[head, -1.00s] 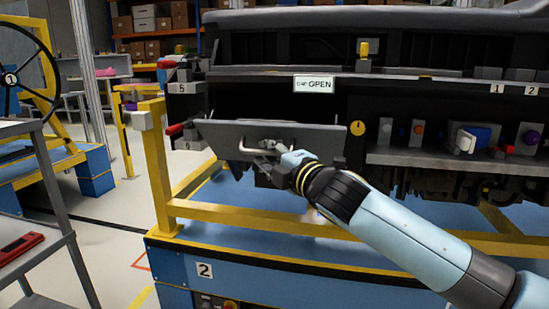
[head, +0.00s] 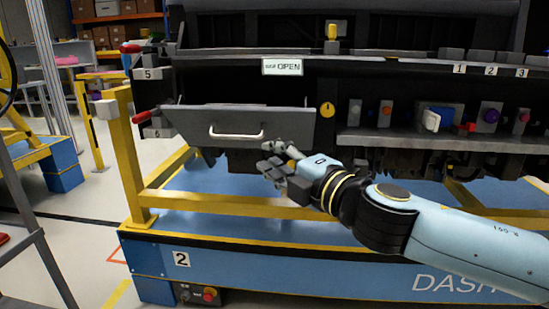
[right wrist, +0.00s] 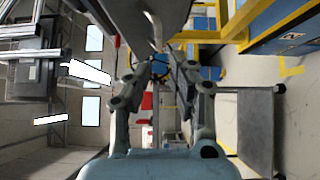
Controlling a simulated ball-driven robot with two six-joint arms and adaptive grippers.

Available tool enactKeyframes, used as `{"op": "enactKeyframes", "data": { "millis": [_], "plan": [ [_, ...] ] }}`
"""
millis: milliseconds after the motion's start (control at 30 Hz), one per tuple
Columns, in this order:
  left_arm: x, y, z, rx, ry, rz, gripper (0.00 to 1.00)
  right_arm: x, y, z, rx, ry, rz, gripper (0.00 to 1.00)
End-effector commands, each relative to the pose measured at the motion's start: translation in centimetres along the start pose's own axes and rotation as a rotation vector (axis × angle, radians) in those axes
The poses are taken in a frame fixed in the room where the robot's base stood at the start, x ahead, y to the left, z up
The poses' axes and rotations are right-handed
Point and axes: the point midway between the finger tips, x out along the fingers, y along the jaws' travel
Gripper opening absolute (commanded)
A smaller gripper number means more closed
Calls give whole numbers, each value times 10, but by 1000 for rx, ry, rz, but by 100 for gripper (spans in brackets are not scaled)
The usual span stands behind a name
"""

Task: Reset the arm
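My right gripper (head: 270,160) is in the middle of the head view, just below and right of the white bar handle (head: 237,132) on a grey drawer-like panel (head: 190,122). The fingers are spread and appear empty, apart from the handle. In the right wrist view the two fingers of the gripper (right wrist: 163,68) stand apart with nothing seen held between them. The grey panel sits at the lower left of the dashboard, under an "OPEN" label (head: 282,67). My left gripper is not in view.
The dark dashboard module (head: 230,36) stands over a blue base (head: 240,262) with a yellow rail (head: 215,203) close below my right gripper. A shelf with several coloured switches (head: 450,141) is to the right. Open floor (head: 85,215) lies at the left.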

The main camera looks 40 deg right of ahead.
Motion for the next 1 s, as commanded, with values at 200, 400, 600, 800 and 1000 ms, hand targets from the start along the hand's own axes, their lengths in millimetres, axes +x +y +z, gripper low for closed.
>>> {"op": "enactKeyframes", "data": {
  "millis": [200, 400, 600, 800, 1000],
  "plan": [
    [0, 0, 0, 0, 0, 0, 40, 0, 0, 0, 0, 0, 0, 21],
    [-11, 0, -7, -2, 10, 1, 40, 2, 15, 0, 22, -14, 12, 21],
    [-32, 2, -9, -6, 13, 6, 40, -5, -99, 36, 164, -160, -238, 21],
    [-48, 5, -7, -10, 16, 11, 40, -72, -255, 51, 413, -338, -568, 21],
    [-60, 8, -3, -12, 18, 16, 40, -188, -379, 34, 669, -549, -861, 21]
  ]
}}
